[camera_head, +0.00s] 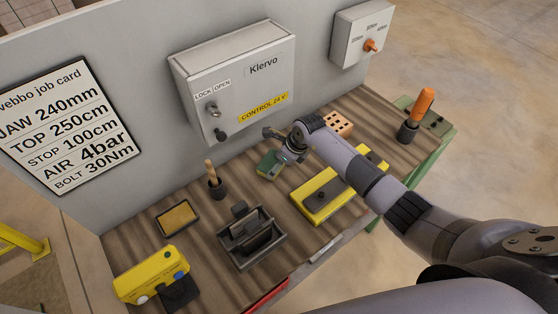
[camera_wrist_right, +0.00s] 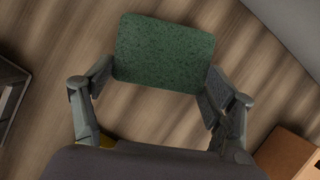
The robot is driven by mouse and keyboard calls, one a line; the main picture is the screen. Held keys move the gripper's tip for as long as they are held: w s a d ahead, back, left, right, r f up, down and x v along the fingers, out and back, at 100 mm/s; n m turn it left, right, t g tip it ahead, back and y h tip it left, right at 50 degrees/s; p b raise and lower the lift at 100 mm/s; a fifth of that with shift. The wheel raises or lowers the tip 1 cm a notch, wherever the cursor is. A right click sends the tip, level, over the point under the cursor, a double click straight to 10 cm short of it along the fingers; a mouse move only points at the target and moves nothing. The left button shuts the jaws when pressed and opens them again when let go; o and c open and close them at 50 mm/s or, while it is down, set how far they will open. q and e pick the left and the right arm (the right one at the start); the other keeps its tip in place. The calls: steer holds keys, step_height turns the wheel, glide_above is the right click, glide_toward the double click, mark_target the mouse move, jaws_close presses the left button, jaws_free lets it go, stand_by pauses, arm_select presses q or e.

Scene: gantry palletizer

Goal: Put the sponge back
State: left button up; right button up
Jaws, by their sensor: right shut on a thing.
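The sponge has a green, rough top. It shows in the wrist view (camera_wrist_right: 163,52) between the fingertips of my right gripper (camera_wrist_right: 158,88), and in the head view (camera_head: 269,165) below that gripper (camera_head: 280,152). My right gripper is shut on the sponge by its two short sides. Whether the sponge touches the bench or hangs just above it I cannot tell. A small shallow dark tray (camera_head: 161,224) with a tan-yellow inside lies at the bench's left part, by the wall. My left gripper is not in view.
On the wooden bench (camera_head: 205,255) stand a brush in a dark cup (camera_head: 217,189), a dark divided holder (camera_head: 252,256), a yellow block (camera_head: 312,207), a brick with holes (camera_head: 340,124), an orange-handled tool (camera_head: 423,104) and a yellow button box (camera_head: 150,279). A control box (camera_head: 238,80) hangs behind.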

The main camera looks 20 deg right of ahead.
steer(key=o, duration=1.1)
steer(key=shift+r, duration=0.1)
steer(key=b+v, duration=0.4)
steer(key=v, duration=0.8)
